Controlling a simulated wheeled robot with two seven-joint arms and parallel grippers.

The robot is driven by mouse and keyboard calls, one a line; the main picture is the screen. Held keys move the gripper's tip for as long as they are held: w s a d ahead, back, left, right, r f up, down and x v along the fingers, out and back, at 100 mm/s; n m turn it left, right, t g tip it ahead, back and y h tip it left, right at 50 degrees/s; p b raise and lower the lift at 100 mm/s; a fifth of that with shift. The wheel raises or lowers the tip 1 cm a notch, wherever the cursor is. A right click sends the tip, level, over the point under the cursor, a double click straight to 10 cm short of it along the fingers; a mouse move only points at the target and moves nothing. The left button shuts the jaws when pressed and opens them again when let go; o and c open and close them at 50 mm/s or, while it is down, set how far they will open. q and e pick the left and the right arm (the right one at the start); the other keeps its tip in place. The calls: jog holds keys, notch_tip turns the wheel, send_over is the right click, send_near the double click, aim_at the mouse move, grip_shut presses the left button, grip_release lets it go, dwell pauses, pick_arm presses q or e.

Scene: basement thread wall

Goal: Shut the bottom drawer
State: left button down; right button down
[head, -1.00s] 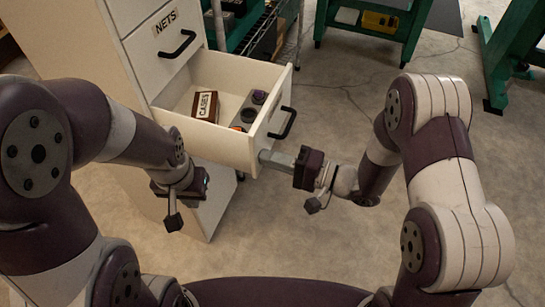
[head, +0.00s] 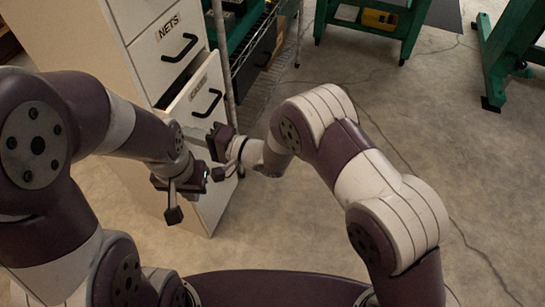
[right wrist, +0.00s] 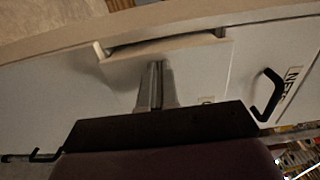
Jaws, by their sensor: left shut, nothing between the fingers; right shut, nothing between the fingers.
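The drawer (head: 215,80) below the one labelled NETS stands a little way out of the white cabinet (head: 75,45). A narrow dark opening shows behind its front, and its contents are hidden. It has a black bar handle and a small label. In the right wrist view the drawer front (right wrist: 115,72) also stands out, with a dark slot at its edge. My right gripper (head: 190,136) is shut and empty, its fingertips at the drawer front; they also show in the right wrist view (right wrist: 155,75). My left gripper (head: 173,214) is shut and empty, lower, in front of the cabinet.
The NETS drawer (head: 150,38) above is closed; its handle (right wrist: 268,95) shows in the right wrist view. A wire shelf rack (head: 255,45) stands right beside the cabinet. Green benches (head: 375,20) stand farther back. The concrete floor (head: 400,110) to the right is clear.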

jog(key=x, duration=0.4)
pick_arm(q)
jog(key=shift+s+d+f, duration=0.1)
jog(key=shift+d+f, duration=0.05)
jog(key=shift+d, duration=0.05)
pick_arm(e)
jog(key=shift+a+r, duration=0.1)
jog(key=shift+r, duration=0.2)
pick_arm(q)
jog(key=shift+d, duration=0.1)
